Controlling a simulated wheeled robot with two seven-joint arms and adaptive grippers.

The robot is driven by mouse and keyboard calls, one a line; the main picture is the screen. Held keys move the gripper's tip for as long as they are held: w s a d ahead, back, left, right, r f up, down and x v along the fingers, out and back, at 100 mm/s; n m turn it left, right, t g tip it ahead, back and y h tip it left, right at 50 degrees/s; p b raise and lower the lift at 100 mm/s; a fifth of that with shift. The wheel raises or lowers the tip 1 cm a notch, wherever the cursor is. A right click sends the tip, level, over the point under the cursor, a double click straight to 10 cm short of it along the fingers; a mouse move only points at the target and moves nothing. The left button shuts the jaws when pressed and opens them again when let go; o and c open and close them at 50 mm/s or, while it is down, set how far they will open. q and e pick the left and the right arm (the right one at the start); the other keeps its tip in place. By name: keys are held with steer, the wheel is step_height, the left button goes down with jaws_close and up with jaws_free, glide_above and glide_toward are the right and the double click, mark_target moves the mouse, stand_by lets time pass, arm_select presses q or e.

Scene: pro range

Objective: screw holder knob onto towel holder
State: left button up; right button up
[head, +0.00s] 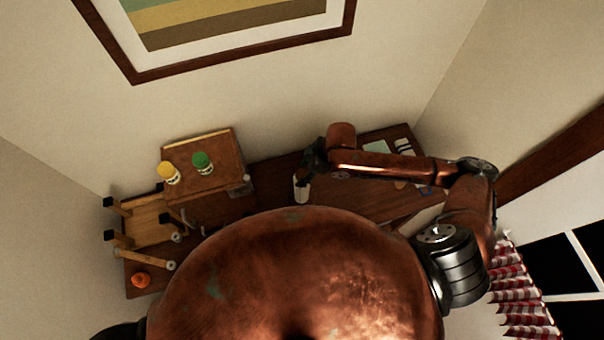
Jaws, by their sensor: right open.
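My right gripper (308,168) is above the dark brown table, its arm reaching in from the right. It is open, and its dark fingers are small and partly lost against the table. A small whitish cylinder (301,190) stands just below the fingers. I cannot tell whether they touch it, or whether it is part of the towel holder. A pale wooden rod (147,258) with a round light end lies at the left. I cannot clearly pick out the towel holder or its knob. My copper body hides the front of the table. My left gripper is not in view.
An orange object (141,280) sits at the front left. A pale green flat item (377,148) lies behind my right arm.

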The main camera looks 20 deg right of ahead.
steer(key=n, duration=0.1)
steer(key=n+g, duration=0.1)
steer(key=n, duration=0.2)
steer(key=shift+w+g, duration=0.25)
steer(key=shift+g, duration=0.05)
steer(key=shift+s+n+g, duration=0.1)
steer(key=shift+n+g, duration=0.3)
steer(key=shift+n, duration=0.6)
steer(key=shift+c, duration=0.7)
steer(key=c, duration=1.1)
steer(key=m, duration=0.2)
steer(key=m+t, duration=0.1)
steer(key=m, duration=0.1)
steer(key=shift+s+f+t, duration=0.1)
steer(key=shift+s+t, duration=0.1)
steer(key=shift+t, duration=0.1)
steer(key=shift+m+t, duration=0.3)
steer(key=shift+m, duration=0.7)
